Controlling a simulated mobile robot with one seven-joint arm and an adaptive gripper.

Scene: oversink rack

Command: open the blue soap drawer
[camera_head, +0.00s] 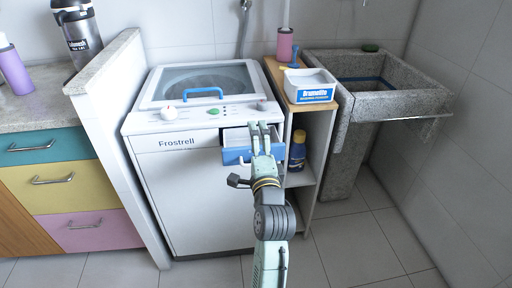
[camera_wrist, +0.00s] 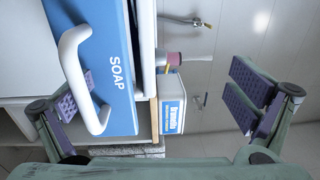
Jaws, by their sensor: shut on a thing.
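The blue soap drawer (camera_head: 237,156) is at the upper right of the washing machine's front. It stands pulled out, with its pale inside showing from above. In the wrist view its blue front (camera_wrist: 105,60) reads SOAP and bears a white loop handle (camera_wrist: 72,62). My gripper (camera_head: 263,138) is at the drawer front in the head view and hides part of it. In the wrist view my gripper (camera_wrist: 165,100) has one finger at the handle, its purple pad showing through the loop. The other finger stands well to the right, with a wide gap between them.
The washing machine (camera_head: 190,200) has a blue lid handle (camera_head: 203,92) on top. A narrow shelf (camera_head: 308,165) with a blue bottle (camera_head: 297,152) stands close on the drawer's right. A white box (camera_head: 310,90) sits on top, beside a stone sink (camera_head: 400,100). The floor in front is clear.

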